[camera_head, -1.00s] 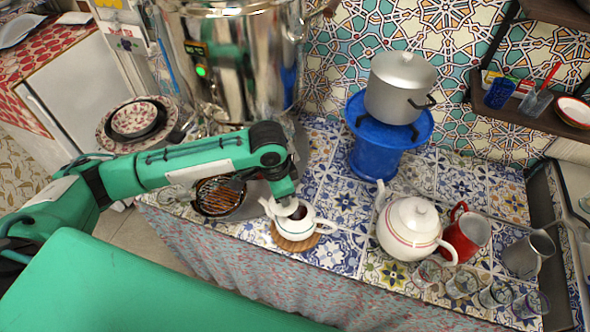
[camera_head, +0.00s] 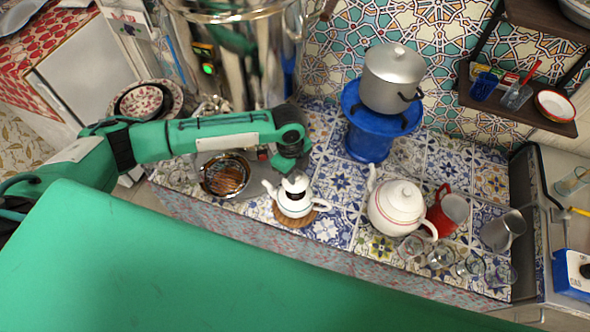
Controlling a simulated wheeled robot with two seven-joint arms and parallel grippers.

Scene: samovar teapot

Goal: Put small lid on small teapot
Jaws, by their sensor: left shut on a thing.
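The small white teapot (camera_head: 293,208) stands upright on a round wooden trivet (camera_head: 281,219) on the tiled counter, its spout to the left and its handle to the right. Part of its dark open mouth shows. My left gripper (camera_head: 294,174) is over the teapot, shut on the small white lid (camera_head: 296,183). The lid appears just above and behind the visible part of the mouth; its exact height and whether it touches the rim cannot be told. The fingertips are small and partly hidden by the wrist. My right gripper is out of view.
A large white teapot (camera_head: 396,208), a red mug (camera_head: 449,213) and several glasses stand to the right. A blue stand (camera_head: 369,143) with a grey pot (camera_head: 392,80) is behind.

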